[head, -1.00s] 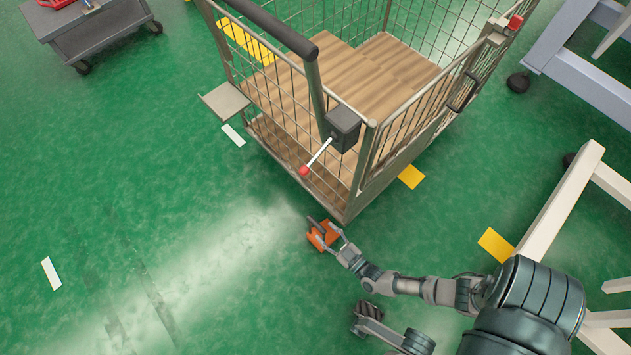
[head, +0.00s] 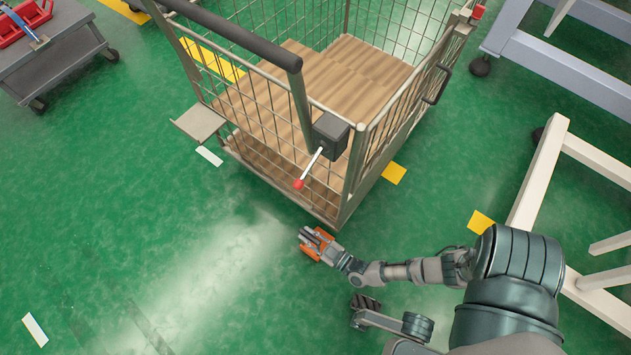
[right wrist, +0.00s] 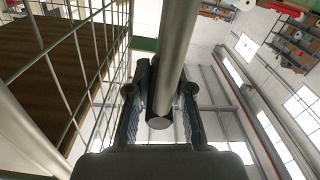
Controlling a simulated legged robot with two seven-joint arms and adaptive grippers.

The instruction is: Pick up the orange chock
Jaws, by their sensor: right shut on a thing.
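The orange chock (head: 326,236) is a small orange piece low by the near bottom corner of the mesh cart (head: 352,200). My right gripper (head: 308,236) is shut on the chock, with orange showing on both sides of its grey fingers. The fingers cover the middle of the chock. Whether the chock touches the floor or is lifted, I cannot tell. In the right wrist view the gripper (right wrist: 158,100) shows its two dark fingers, with a round grey metal post (right wrist: 176,50) between or beyond them. No orange shows there.
The cart has a wooden deck (head: 330,72), a black push handle (head: 228,32) and a red-tipped lever (head: 308,168). A grey trolley (head: 55,62) with a red box stands upper left. White frame legs (head: 540,175) stand right. Green floor (head: 150,220) is open at left.

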